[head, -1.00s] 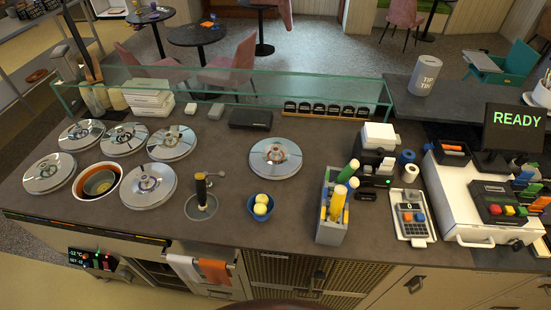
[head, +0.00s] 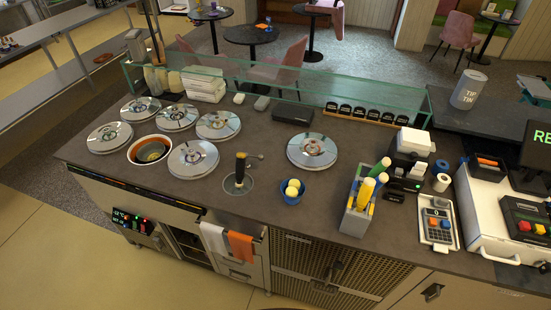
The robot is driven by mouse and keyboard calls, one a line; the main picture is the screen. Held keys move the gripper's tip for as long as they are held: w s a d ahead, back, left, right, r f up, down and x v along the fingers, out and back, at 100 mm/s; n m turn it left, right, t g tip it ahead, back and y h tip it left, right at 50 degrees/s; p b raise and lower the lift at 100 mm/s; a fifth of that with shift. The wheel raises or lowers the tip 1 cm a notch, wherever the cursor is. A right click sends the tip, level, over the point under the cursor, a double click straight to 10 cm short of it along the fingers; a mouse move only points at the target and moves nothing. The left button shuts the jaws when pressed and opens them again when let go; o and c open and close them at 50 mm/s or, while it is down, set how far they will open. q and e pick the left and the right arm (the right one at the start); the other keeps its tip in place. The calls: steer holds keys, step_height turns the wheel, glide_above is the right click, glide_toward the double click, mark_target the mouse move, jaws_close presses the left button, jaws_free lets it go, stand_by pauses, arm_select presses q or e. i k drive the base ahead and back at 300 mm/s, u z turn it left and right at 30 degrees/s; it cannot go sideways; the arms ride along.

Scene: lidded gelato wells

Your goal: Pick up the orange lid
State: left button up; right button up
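Several round silver lids lie on the dark counter. One lid (head: 312,150) lies by itself on the counter, right of the others; its small centre ring looks reddish, but I cannot tell for sure that it is orange. The other lids (head: 109,137), (head: 141,109), (head: 176,118), (head: 218,125) and (head: 193,158) sit in a group at the left, their centre colours too small to tell. Among them is an uncovered well (head: 150,150) with an orange inner rim. Neither of my grippers is in view.
A scoop with a black handle (head: 240,167) stands upright, left of a blue bowl (head: 291,190) with pale yellow balls. A grey caddy (head: 356,221) with bottles stands further right. A glass guard (head: 300,88) runs along the back. Bare counter surrounds the lone lid.

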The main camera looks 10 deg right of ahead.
mark_target(310, 150)
steer(key=u, duration=0.9)
steer(key=i, duration=0.85)
steer(key=z, duration=0.55)
